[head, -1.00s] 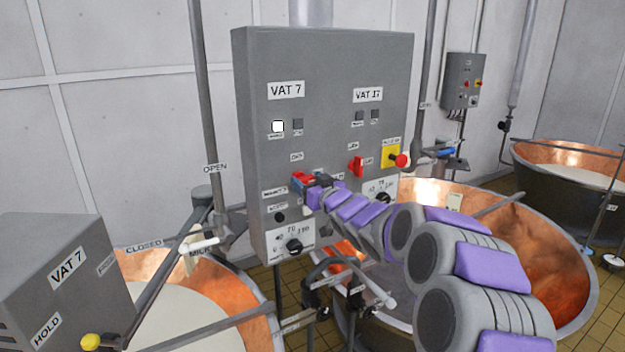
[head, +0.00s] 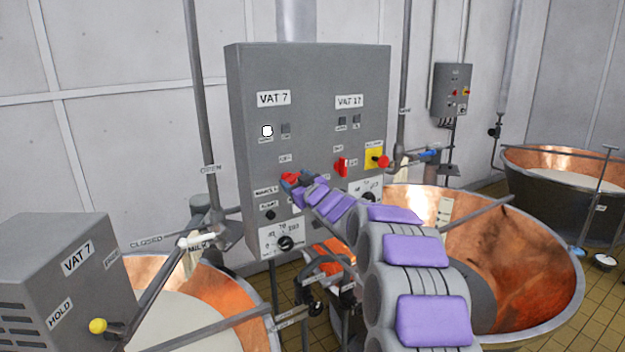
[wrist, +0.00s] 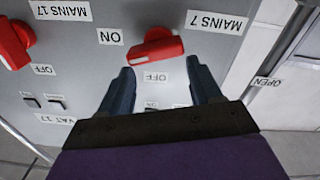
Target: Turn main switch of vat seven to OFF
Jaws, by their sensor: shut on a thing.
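The red main switch of vat seven shows in the wrist view (wrist: 160,47) beside the "MAINS 7" label (wrist: 218,22), with the picture upside down. Its handle lies roughly sideways, slightly tilted. The "ON" label (wrist: 110,37) is at its left there and the "OFF" label (wrist: 157,76) is below it. My gripper (wrist: 160,67) is shut on this switch, one dark blue finger on each side. In the head view the red switch (head: 289,177) is partly hidden by my gripper (head: 307,181). The grey control panel (head: 315,75) carries "VAT 7" and "VAT 17" labels.
The red vat 17 switch (head: 342,167) and a red knob on a yellow plate (head: 376,159) sit to the right. Copper vats (head: 545,250) stand below on both sides. Pipes, handles and a grey "VAT 7" box (head: 60,290) crowd the left front.

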